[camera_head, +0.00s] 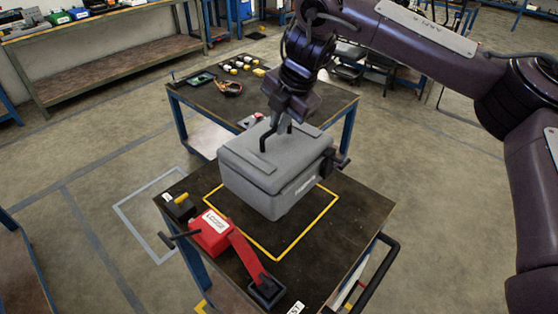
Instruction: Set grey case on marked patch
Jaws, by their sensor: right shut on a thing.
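The grey case (268,183) hangs from my right gripper (278,132), which is shut on it at the top. The case looks slightly tilted and overlaps the marked patch (275,255), a yellow outlined square on the dark top of the near table. The case hides the back part of the patch. I cannot tell for sure whether its underside touches the table. My left gripper is not in view.
A red device (213,232) with a handle and arm lies at the patch's left front. A small black box with a yellow part (179,206) is behind it. A second table (335,104) with tools stands behind. A black rail (378,275) runs along the near table's right side.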

